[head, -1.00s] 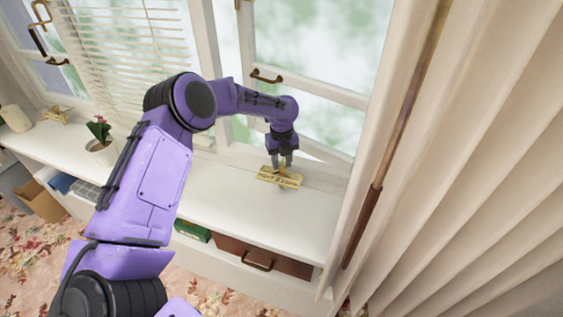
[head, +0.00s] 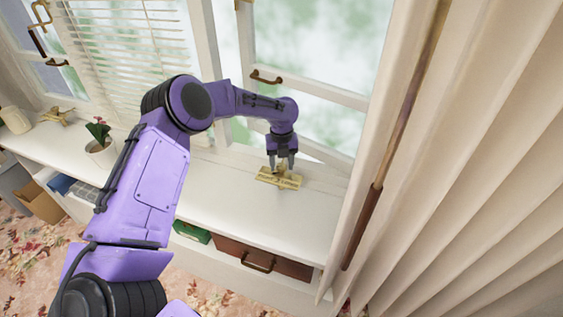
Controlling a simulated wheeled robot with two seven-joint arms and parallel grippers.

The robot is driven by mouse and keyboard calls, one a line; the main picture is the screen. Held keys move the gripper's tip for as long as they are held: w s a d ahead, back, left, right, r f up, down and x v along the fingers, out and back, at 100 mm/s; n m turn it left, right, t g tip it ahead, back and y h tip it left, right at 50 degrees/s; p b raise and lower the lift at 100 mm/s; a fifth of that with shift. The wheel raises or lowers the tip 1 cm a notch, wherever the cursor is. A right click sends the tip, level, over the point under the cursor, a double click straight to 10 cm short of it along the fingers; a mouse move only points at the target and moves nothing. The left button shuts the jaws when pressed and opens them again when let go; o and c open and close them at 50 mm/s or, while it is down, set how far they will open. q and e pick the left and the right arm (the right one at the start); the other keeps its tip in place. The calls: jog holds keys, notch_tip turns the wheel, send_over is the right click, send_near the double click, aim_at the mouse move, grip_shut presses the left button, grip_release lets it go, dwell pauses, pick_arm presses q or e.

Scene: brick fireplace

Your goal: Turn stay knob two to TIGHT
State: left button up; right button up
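A brass plate (head: 279,180) with worn lettering, too small to read surely, lies on the white sill near the right window. A small brass knob (head: 282,169) stands on it. My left gripper (head: 281,166) points down just above the plate. Its two fingers are apart, one on each side of the knob, with a gap between them. The fingers partly hide the knob, so its exact heading is unclear. Another brass knob and plate (head: 57,116) sits at the far left of the sill. My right gripper is not in view.
A potted plant (head: 101,146) and a cream vase (head: 15,119) stand on the sill at left. A beige curtain (head: 460,180) hangs close on the right. The window frame (head: 315,90) rises behind. The sill (head: 235,185) between plant and plate is clear.

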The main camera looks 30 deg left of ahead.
aim_at(282, 166)
pick_arm(q)
jog(key=shift+o, duration=0.3)
notch_tip(282, 166, up, 11)
jog(key=b, duration=0.2)
jog(key=shift+f, duration=0.15)
jog(key=shift+w, duration=0.1)
